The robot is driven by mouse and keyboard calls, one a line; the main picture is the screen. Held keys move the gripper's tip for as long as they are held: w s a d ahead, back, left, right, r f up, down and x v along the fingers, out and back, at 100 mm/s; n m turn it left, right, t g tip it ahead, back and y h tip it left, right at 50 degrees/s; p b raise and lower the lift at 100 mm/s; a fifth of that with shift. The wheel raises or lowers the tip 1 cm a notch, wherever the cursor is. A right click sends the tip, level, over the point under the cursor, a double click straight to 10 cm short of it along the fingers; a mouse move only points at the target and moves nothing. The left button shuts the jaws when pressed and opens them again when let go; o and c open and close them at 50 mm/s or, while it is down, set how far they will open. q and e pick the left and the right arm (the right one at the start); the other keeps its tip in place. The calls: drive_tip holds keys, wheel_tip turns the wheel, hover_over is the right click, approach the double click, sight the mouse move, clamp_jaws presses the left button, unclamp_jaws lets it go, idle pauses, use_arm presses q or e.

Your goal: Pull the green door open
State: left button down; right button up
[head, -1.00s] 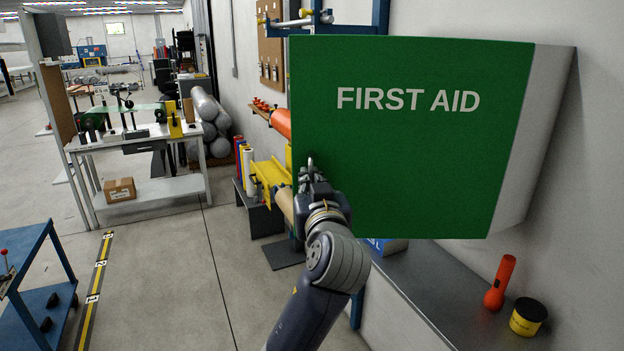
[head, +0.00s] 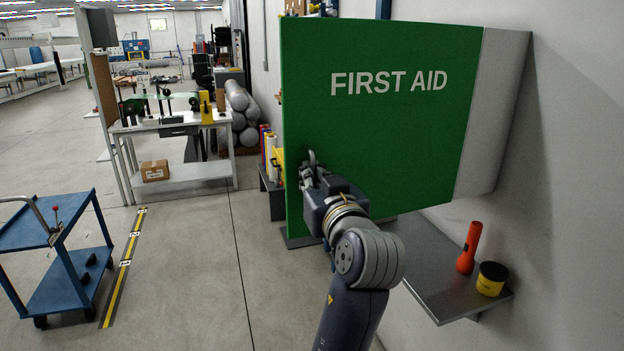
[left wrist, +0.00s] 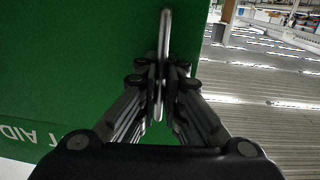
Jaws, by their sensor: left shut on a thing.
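The green door (head: 385,125), lettered FIRST AID, is on a pale cabinet (head: 493,110) on the right-hand wall. Its left edge looks nearer to me than its right edge, and it seems to stand at an angle to the wall. The gap behind it is hidden. My left gripper (head: 309,170) is shut on the metal handle (left wrist: 165,35) near the door's left edge. In the left wrist view the fingers (left wrist: 159,88) close around the bar, with the green face behind. My right gripper is not in view.
Below the cabinet, a grey shelf (head: 425,270) holds an orange flashlight (head: 469,248) and a yellow-black tub (head: 490,279). A blue cart (head: 65,255) stands at left, and a white workbench (head: 185,128) farther back. The floor between cart and shelf is clear.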

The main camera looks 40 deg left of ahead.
sight(308, 118)
use_arm(q)
drive_tip(key=shift+a+r, duration=0.1)
drive_tip(key=c, duration=2)
unclamp_jaws()
wheel_tip(308, 118, up, 10)
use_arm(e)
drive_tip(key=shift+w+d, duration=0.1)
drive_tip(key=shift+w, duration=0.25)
use_arm(q)
drive_tip(key=shift+d, duration=0.2)
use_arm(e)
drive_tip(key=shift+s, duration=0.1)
